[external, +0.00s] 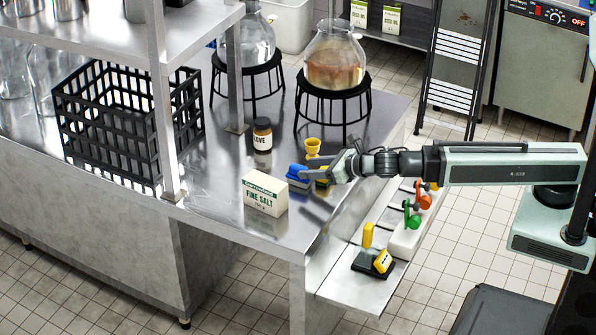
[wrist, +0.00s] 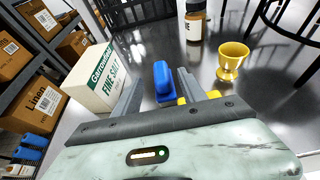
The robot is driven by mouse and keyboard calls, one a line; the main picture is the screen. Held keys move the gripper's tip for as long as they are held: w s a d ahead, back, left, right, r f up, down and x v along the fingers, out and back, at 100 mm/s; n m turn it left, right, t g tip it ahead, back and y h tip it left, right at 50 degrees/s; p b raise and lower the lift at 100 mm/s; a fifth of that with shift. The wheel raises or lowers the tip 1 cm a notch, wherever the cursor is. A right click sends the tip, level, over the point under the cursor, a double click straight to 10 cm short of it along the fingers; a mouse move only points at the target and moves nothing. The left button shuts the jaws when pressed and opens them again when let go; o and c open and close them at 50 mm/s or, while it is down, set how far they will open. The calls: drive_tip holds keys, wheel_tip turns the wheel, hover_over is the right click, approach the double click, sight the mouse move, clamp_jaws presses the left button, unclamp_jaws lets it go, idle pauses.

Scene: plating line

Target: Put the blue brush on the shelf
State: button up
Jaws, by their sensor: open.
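The blue brush (external: 298,173) lies on the steel counter, right of and behind the salt box. My gripper (external: 324,174) is open and low over the counter at the brush's right. In the wrist view the blue brush (wrist: 163,82) shows between the two open fingers (wrist: 160,80), with a gap beside it. Its lower end is hidden by the gripper body. A low steel shelf (external: 338,287) runs along the counter's right side and holds yellow, green and orange-red items. An upper steel shelf (external: 130,33) stands over the counter at the left.
The salt box (external: 265,193) stands close to the left finger. A yellow cup (external: 312,147) and brown jar (external: 262,134) stand behind the gripper. A black crate (external: 110,120) and flasks on black stands are farther back.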

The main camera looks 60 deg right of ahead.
sight(291, 169)
drive_tip(key=b+x, duration=0.3)
drive_tip(key=x, duration=0.4)
drive_tip(key=shift+w+f, duration=0.25)
drive_tip(key=shift+w, duration=0.1)
drive_tip(key=shift+d+r, duration=0.1)
drive_tip(key=shift+r, duration=0.05)
drive_tip(key=shift+s, duration=0.1)
clamp_jaws()
